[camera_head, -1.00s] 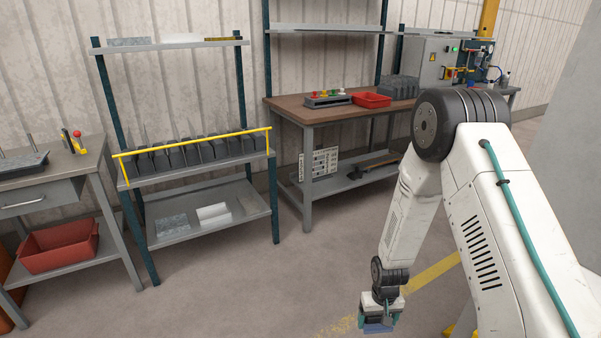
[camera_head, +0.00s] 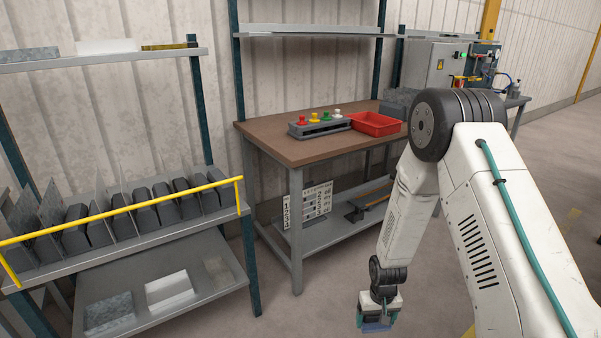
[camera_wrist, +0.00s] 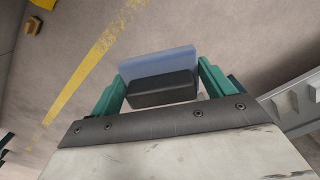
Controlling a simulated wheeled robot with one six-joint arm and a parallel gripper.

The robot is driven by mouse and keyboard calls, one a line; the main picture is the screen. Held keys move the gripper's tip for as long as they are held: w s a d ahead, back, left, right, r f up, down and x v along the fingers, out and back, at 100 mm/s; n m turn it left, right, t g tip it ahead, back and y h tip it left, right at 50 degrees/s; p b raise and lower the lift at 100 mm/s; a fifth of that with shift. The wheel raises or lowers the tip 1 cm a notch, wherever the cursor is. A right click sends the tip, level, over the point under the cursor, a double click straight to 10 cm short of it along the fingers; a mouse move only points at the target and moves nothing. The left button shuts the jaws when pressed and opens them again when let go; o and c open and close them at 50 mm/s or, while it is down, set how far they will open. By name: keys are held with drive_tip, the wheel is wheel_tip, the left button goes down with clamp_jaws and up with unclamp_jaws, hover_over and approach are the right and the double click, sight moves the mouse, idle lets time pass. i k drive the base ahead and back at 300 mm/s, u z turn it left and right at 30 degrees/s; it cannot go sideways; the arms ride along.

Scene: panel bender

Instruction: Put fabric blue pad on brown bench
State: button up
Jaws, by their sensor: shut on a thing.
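My gripper (camera_head: 376,318) hangs low at the bottom of the head view, above the floor and in front of the bench. In the wrist view its two teal fingers (camera_wrist: 162,86) are shut on the blue pad (camera_wrist: 158,62), which shows as a flat light-blue piece beyond a dark block. In the head view only a blue sliver of the pad (camera_head: 375,328) shows under the fingers. The brown bench (camera_head: 290,147) stands ahead, its brown top well above and beyond my gripper. My arm covers part of its right side.
On the bench are a grey holder (camera_head: 320,129) with coloured knobs and a red tray (camera_head: 375,124). The front left of the top is bare. A rack with a yellow rail (camera_head: 130,208) stands left. A grey control cabinet (camera_head: 436,63) is behind right.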

sight(313, 145)
drive_tip(key=z, duration=0.1)
drive_tip(key=i, duration=1.7)
drive_tip(key=z, duration=0.05)
